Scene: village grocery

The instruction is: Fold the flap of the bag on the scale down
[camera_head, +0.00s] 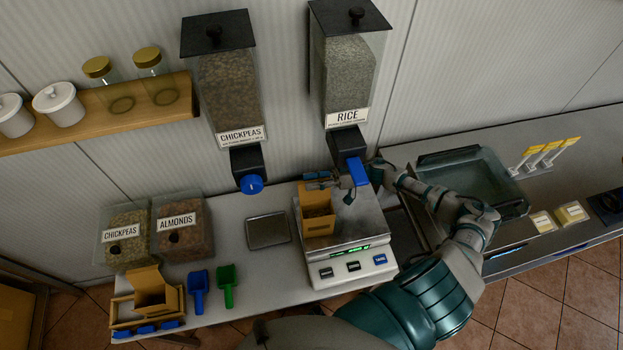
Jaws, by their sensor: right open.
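The bag (318,226) is a small brown, box-shaped bag standing on the left part of the scale's pan. Its top is open and grainy contents show inside. The scale (350,266) is white with a metal pan, a lit green display and several buttons. My right gripper (330,184) is open at the bag's far upper edge, below the rice dispenser's spout. The flap is partly hidden by the gripper there, and I cannot tell whether they touch. My left gripper is not in view.
The rice dispenser (349,75), with its blue spout lever (357,171), hangs close above the scale. The chickpeas dispenser (230,90) is to its left. A metal plate (268,231) lies left of the scale. Blue (199,290) and green (227,285) scoops lie on the counter. A glass tray (470,180) stands right.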

